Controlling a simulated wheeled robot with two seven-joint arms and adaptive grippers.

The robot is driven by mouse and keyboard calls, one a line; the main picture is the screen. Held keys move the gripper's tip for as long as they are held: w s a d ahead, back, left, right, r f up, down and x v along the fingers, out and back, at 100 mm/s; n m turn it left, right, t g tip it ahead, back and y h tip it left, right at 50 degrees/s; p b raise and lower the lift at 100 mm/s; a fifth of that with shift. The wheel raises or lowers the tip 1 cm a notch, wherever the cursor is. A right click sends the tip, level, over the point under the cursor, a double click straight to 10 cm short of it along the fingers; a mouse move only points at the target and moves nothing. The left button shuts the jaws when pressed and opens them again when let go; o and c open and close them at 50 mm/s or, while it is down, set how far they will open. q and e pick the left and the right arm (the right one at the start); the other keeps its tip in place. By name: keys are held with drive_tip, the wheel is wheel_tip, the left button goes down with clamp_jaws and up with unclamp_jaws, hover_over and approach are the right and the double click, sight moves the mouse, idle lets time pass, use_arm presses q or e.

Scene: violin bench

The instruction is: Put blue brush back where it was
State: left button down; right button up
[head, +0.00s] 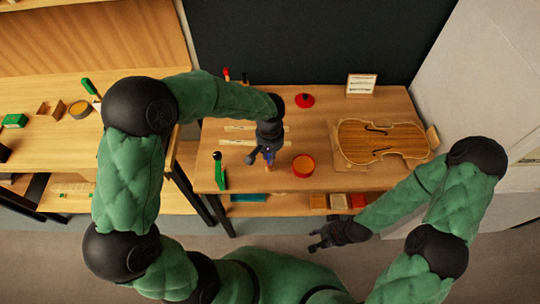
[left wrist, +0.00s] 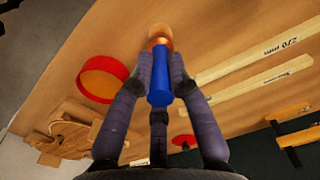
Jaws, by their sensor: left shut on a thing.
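The blue brush shows best in the left wrist view (left wrist: 160,85), with a blue handle and a copper-coloured end pointing away from me. My left gripper (left wrist: 160,72) is shut on its handle. In the head view my left gripper (head: 267,157) is over the front middle of the workbench, just left of the round red container; the brush is mostly hidden there. Whether the brush touches the bench is unclear. My right gripper (head: 320,240) is open and empty, in front of the bench edge and below the violin.
The red container (head: 303,166) stands close right of the left gripper. A violin body (head: 385,142) lies at the right. Pale wooden strips (head: 238,142) lie behind the gripper, a green-handled tool (head: 219,172) at left. A red disc with black knob (head: 305,100) is further back.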

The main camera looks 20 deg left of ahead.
use_arm(q)
drive_tip(key=shift+f, duration=0.15)
drive_tip(key=c, duration=1.2)
unclamp_jaws()
drive_tip(key=shift+r, duration=0.2)
wheel_tip(320, 180, up, 12)
drive_tip(key=p, duration=0.3)
drive_tip(key=shift+f, duration=0.15)
